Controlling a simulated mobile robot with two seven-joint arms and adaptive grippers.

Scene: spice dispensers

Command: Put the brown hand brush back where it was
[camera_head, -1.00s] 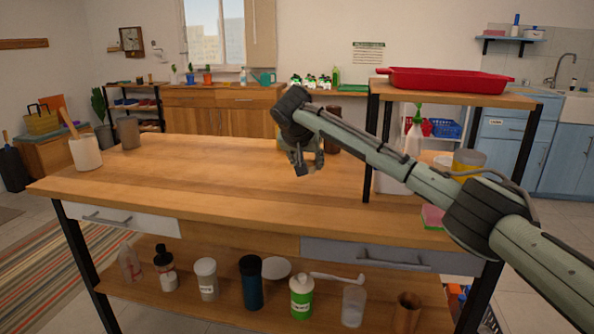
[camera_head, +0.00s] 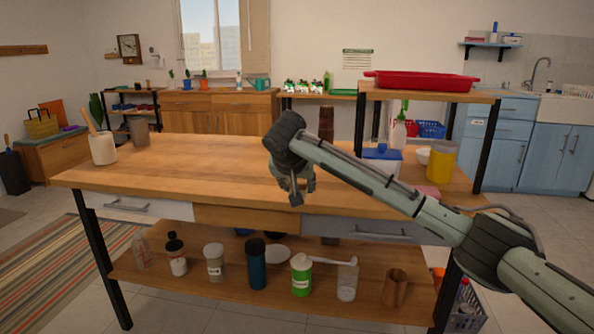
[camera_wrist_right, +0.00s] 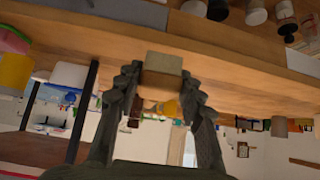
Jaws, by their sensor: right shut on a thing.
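My right gripper (camera_head: 295,194) hangs over the front part of the wooden table (camera_head: 180,172), its fingers pointing down. In the right wrist view, my right gripper (camera_wrist_right: 160,95) is closed around a tan-brown block (camera_wrist_right: 163,64), seen end-on, which fits the brown hand brush. Its bristles cannot be made out. In the head view the held piece is almost hidden by the fingers, and I cannot tell whether it touches the tabletop. My left gripper is not in view.
A riser shelf with a red tray (camera_head: 420,80) stands at the table's right. Below it are a blue-lidded tub (camera_head: 382,160) and a yellow canister (camera_head: 442,162). A cream crock (camera_head: 102,148) stands at the left. Bottles fill the lower shelf. The table's left middle is clear.

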